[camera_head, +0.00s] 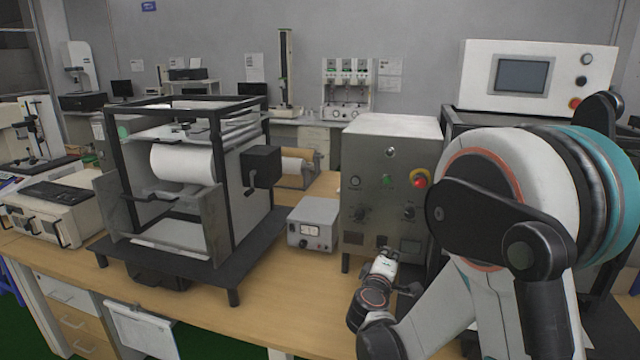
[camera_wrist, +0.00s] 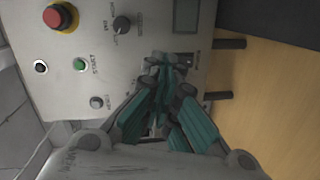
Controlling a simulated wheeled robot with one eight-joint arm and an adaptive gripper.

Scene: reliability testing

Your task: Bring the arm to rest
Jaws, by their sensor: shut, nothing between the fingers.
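My arm (camera_head: 515,200) fills the right side of the head view, bent down toward the front of a grey control box (camera_head: 391,140). My gripper (camera_wrist: 160,75) is shut and empty in the wrist view. Its teal-padded fingers point at the lower part of the box's panel; I cannot tell whether they touch it. In the head view, my gripper's tip (camera_head: 386,254) is small and partly hidden by the wrist, in front of the box's lower panel. The panel carries a red button (camera_head: 419,178), also seen in the wrist view (camera_wrist: 58,17), a green button (camera_wrist: 79,65) and a black knob (camera_wrist: 122,25).
A small grey meter box (camera_head: 313,224) stands left of the control box on the wooden table (camera_head: 270,290). A black-framed roller machine (camera_head: 187,185) stands further left. A white instrument with a screen (camera_head: 535,76) stands behind my arm. Bare table lies in front of the meter box.

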